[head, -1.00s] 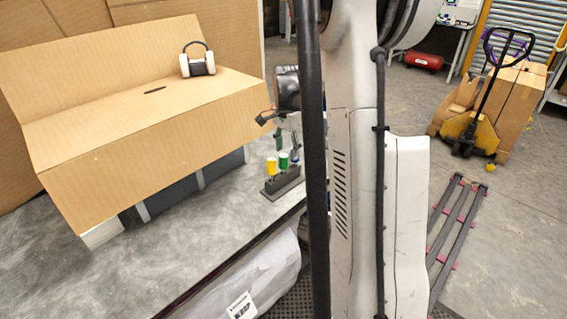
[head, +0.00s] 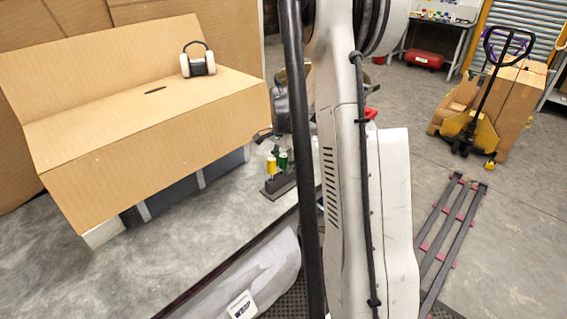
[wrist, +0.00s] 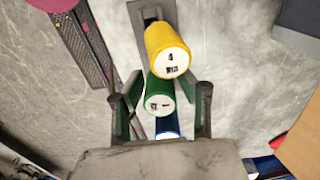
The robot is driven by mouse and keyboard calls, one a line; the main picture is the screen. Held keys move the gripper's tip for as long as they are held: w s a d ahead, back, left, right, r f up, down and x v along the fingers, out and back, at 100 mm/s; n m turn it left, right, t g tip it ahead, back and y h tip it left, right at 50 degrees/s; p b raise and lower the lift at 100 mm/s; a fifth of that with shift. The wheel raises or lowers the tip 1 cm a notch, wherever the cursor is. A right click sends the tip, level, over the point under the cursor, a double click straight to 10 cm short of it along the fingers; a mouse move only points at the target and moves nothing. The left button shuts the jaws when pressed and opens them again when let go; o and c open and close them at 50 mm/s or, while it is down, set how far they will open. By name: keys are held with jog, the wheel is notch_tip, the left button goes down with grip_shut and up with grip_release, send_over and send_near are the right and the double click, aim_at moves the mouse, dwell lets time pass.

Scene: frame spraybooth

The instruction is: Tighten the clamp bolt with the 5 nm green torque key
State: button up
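The green torque key (head: 283,161) stands in a dark rack (head: 280,187) on the grey bench, next to the yellow key (head: 271,165). In the wrist view the green key's round labelled cap (wrist: 161,97) lies between the fingers of my gripper (wrist: 160,98), with gaps on both sides. My gripper is open and holds nothing. The yellow key's cap (wrist: 170,62) is just beyond, marked with a 4. A blue key (wrist: 167,127) is partly hidden behind the gripper body. In the head view my gripper (head: 264,136) is just above the keys, partly behind my arm. I cannot make out the clamp bolt.
A large cardboard box (head: 150,130) fills the bench left of the rack, with white ear defenders (head: 198,62) on it. Bare bench (head: 215,215) lies between box and front edge. A pallet jack (head: 480,130) with boxes stands on the floor at right.

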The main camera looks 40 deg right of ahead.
grip_shut()
jog(key=shift+r, duration=0.15)
